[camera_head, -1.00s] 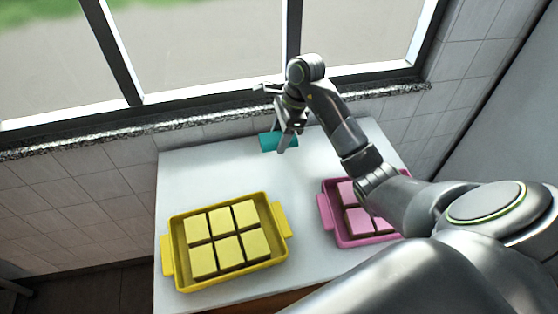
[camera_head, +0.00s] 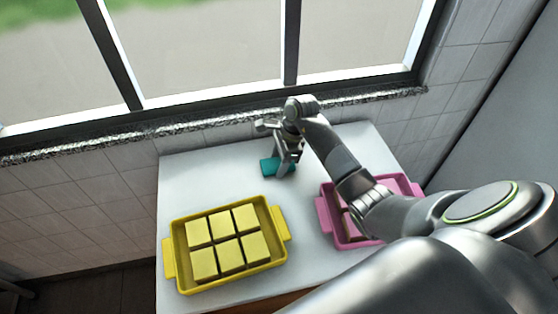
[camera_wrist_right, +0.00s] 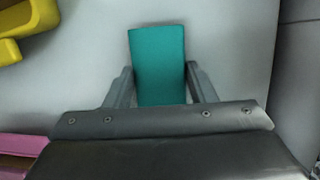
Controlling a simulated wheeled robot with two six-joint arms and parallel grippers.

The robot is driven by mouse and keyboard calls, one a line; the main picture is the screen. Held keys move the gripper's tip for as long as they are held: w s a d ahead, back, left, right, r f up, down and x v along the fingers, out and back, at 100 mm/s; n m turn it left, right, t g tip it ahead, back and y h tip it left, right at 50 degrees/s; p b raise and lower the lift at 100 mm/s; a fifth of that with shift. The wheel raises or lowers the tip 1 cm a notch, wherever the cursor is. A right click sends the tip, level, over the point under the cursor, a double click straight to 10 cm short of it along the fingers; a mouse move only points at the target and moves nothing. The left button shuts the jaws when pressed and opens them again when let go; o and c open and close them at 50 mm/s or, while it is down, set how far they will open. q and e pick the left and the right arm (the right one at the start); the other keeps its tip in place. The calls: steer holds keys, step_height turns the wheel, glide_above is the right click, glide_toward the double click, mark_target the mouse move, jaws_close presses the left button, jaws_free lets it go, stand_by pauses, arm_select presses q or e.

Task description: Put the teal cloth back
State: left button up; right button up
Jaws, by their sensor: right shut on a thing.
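The teal cloth (camera_head: 268,167) is a small folded block near the back middle of the white table. My right gripper (camera_head: 283,168) is shut on it from above. In the right wrist view the teal cloth (camera_wrist_right: 157,62) lies between the two fingers of my right gripper (camera_wrist_right: 160,88), with its far end sticking out past them. I cannot tell whether the cloth touches the table. My left gripper is not in view.
A yellow tray (camera_head: 177,240) with several yellow squares stands at the front left of the white table (camera_head: 210,175). A pink tray (camera_head: 324,214), partly hidden by my right arm, stands at the right. A window ledge (camera_head: 220,121) runs behind. The table's back left is clear.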

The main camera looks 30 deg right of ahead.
steer(key=o, duration=0.9)
steer(key=shift+r, duration=0.1)
steer(key=shift+r+p, duration=0.15)
steer(key=shift+p, duration=0.2)
steer(key=b+v, duration=0.2)
steer(key=v, duration=1)
steer(key=shift+d+b, duration=0.1)
steer(key=shift+b, duration=0.25)
